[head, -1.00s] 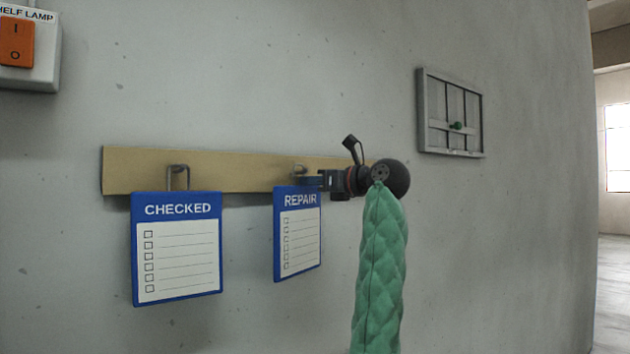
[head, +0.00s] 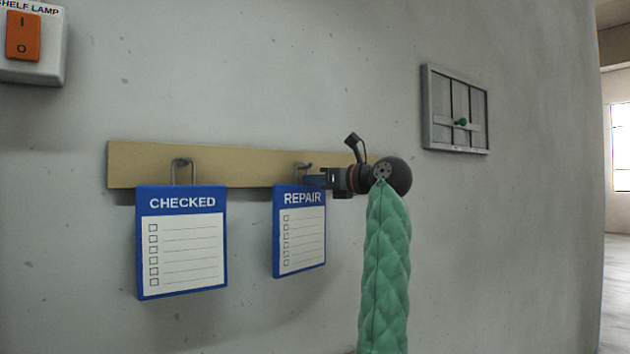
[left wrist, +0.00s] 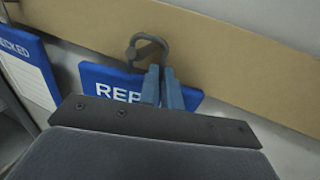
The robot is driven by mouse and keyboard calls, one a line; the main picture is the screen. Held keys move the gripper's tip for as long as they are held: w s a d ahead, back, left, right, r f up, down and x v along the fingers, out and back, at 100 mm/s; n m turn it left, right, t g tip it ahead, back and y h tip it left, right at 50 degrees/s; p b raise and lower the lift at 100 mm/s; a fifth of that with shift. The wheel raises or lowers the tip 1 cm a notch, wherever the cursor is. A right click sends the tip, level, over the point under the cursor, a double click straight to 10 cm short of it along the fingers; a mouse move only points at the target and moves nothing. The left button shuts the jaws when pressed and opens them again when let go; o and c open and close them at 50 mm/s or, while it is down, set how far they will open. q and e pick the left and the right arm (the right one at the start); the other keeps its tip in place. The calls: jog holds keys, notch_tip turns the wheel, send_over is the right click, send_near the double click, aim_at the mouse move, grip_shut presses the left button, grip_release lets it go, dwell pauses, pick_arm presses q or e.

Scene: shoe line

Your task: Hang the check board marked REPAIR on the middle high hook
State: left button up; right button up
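The blue-and-white check board marked REPAIR (head: 299,232) is upright in front of the wooden rail (head: 240,173), facing out. My left gripper (head: 317,181) is shut on its top edge. In the left wrist view both fingertips (left wrist: 162,88) pinch the top of the REPAIR board (left wrist: 100,86). A grey metal hook or loop (left wrist: 147,47) shows just above the board, against the rail; it also shows in the head view (head: 303,168). I cannot tell whether the board's weight rests there. My right gripper is out of view.
A CHECKED board (head: 182,245) hangs from a grey loop on the rail, left of REPAIR. A switch box marked SHELF LAMP (head: 50,60) is at upper left. A grey framed panel (head: 456,140) is on the wall at right. Bare wall lies below the rail.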

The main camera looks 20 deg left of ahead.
pick_arm(q)
jog(key=o, duration=0.5)
